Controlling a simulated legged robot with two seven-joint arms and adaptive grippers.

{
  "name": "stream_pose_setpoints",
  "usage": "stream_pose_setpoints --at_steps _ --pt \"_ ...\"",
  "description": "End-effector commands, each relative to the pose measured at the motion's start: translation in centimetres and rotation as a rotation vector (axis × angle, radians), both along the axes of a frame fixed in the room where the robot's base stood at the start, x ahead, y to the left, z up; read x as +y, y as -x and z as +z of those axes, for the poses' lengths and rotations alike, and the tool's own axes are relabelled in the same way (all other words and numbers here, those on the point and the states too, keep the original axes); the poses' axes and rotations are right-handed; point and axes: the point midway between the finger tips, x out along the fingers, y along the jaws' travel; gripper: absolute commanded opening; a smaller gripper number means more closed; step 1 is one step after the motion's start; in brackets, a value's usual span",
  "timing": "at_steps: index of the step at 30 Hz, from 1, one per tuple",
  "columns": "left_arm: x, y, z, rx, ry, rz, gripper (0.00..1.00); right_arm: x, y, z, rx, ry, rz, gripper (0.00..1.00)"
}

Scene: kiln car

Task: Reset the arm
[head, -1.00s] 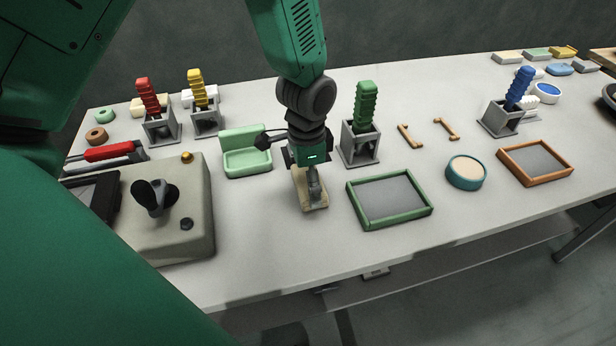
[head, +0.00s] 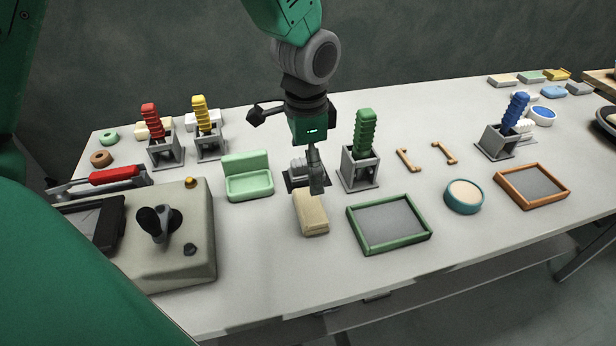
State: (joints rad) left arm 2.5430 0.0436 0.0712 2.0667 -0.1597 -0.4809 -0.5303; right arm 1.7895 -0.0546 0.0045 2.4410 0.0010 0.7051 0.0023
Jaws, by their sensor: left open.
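My left gripper (head: 317,184) hangs in the middle of the head view, pointing down. It is open and empty, above and just behind a beige block (head: 311,213). The block lies on the grey table (head: 290,270), left of a green-framed tray (head: 390,223). A dark and grey piece (head: 297,176) shows partly behind the gripper; its full shape is hidden. My right gripper is not in view.
A green-handled tool in a grey stand (head: 362,150) is close right of the gripper. A light green seat-shaped dish (head: 247,180) is to the left. A control box with a joystick (head: 160,230) fills the front left. The front middle of the table is clear.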

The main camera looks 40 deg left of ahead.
Motion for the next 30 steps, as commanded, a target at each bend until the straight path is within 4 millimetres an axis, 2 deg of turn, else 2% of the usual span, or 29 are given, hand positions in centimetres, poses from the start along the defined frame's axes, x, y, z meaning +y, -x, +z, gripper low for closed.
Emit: stream_pose_setpoints --at_steps 4,20,23,30 --pt "0.0 0.0 0.7 -0.001 0.001 0.000 1.00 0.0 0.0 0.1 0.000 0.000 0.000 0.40" --pt "0.0 0.0 0.9 -0.001 0.001 0.000 1.00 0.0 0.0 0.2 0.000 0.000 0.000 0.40" --pt "0.0 0.0 1.9 -0.001 0.001 0.000 1.00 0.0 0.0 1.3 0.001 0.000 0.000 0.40" --pt "0.0 0.0 6.3 -0.001 0.000 0.000 1.00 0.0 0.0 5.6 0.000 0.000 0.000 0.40"
